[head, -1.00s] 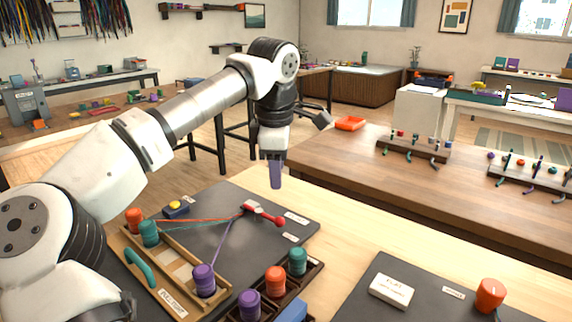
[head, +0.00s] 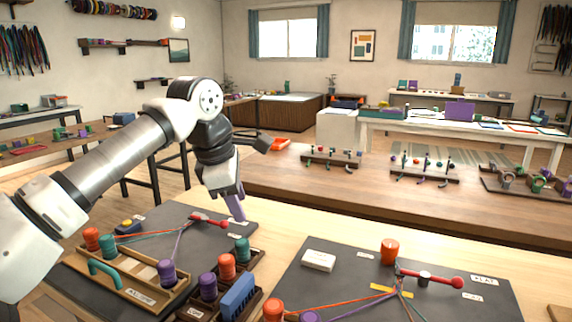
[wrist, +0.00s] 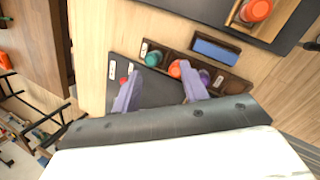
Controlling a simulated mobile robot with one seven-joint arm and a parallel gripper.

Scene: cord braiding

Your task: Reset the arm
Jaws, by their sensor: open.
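My gripper (head: 236,206) hangs at the end of my raised arm, above the far right part of the left dark mat (head: 165,220). Its two purple fingers stand apart in the wrist view (wrist: 158,95), with nothing between them. On that mat, cords run from a red-handled clamp (head: 208,220) to orange (head: 92,239), teal (head: 107,244) and purple (head: 167,271) spools at a wooden tray. The gripper appears clear of the cords and spools.
A dark wooden rack (head: 183,313) holds several spools and a blue block (head: 238,296). The right mat (head: 335,276) carries a second clamp (head: 430,280) with cords and a white labelled box (head: 318,260). A brown table (head: 300,185) with peg racks stands behind.

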